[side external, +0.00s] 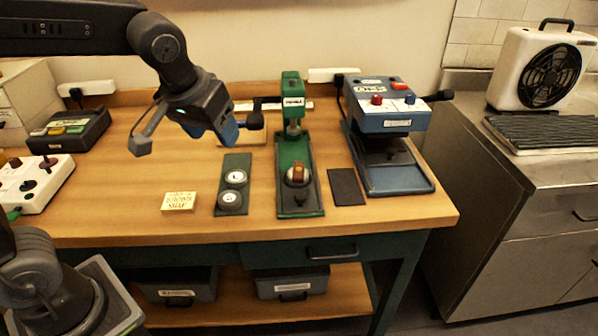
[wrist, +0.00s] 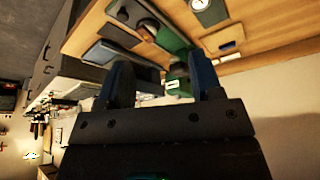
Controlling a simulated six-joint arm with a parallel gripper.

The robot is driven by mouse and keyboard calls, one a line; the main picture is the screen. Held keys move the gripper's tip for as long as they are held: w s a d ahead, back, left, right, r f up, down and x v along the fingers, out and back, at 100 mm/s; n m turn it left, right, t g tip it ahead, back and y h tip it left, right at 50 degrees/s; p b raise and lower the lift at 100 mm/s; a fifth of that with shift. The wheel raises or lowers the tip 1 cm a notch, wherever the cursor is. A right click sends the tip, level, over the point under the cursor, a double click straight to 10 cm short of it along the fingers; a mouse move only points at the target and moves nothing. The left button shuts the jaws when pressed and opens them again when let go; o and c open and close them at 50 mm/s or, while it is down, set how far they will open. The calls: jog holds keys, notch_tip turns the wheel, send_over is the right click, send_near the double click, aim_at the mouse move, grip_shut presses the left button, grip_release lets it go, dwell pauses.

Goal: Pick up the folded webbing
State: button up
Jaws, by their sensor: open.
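A small brown and yellow-orange striped piece, which looks like the folded webbing (side external: 299,174), sits on the round lower seat of the green press (side external: 293,120). My gripper (side external: 212,132) is in the air above the back left part of the bench, to the left of the press and well apart from the webbing.
A blue machine (side external: 388,110) stands right of the press, with a dark flat pad (side external: 346,187) between them. A green board with two round pieces (side external: 233,185) and a yellow note (side external: 179,202) lie to the left. The bench front is mostly clear.

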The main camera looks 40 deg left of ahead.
jog(key=w+d+f+n+y, duration=0.1)
jog(key=w+d+f+n, duration=0.15)
jog(key=w, duration=0.75)
jog(key=n+y, duration=0.1)
jog(key=n, duration=0.1)
send_near(299, 174)
jog(key=f, duration=0.1)
jog(key=w+a+f, duration=0.1)
jog(key=f, duration=0.1)
jog(key=shift+w+a+g, duration=0.1)
jog(key=shift+a+g, duration=0.1)
jog(key=shift+g, duration=0.2)
jog(key=shift+d+x, duration=0.1)
jog(key=shift+x, duration=1.25)
jog(key=shift+d+x, duration=0.15)
jog(key=shift+x, duration=1.25)
jog(key=shift+w, duration=0.15)
